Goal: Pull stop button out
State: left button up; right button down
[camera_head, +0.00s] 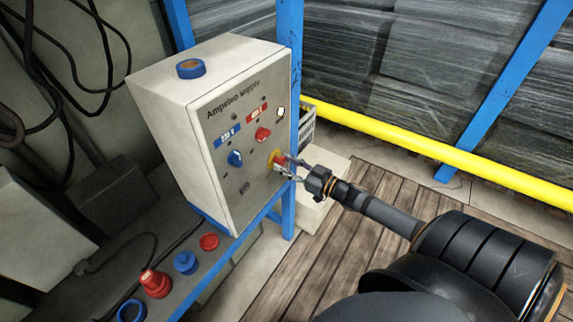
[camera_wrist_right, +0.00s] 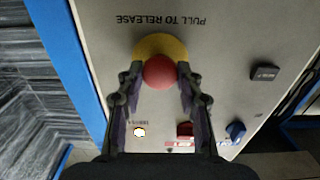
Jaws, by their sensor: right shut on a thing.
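The red stop button (camera_wrist_right: 160,72) sits on a yellow round base (camera_wrist_right: 177,45) on the front panel of a cream control box (camera_head: 165,135). In the head view the button (camera_head: 279,158) is partly hidden by my right gripper (camera_head: 286,167). The right wrist view shows the right gripper's fingers (camera_wrist_right: 160,82) on either side of the red button, shut on it. Text reading "PULL TO RELEASE" shows upside down beside the button in that view. My left gripper is not in view.
A blue knob (camera_head: 235,158), a red knob (camera_head: 262,134) and a white lamp (camera_head: 281,112) share the panel.

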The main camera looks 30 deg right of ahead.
jog(key=shift+f, duration=0.1)
jog(key=c, duration=1.3)
grip_release()
jog(key=o, duration=0.5)
jog(key=shift+c, duration=0.2)
jog(key=shift+s, duration=0.1)
jog(key=v, duration=0.7)
jog(key=shift+s, duration=0.15)
jog(key=shift+d, duration=0.1)
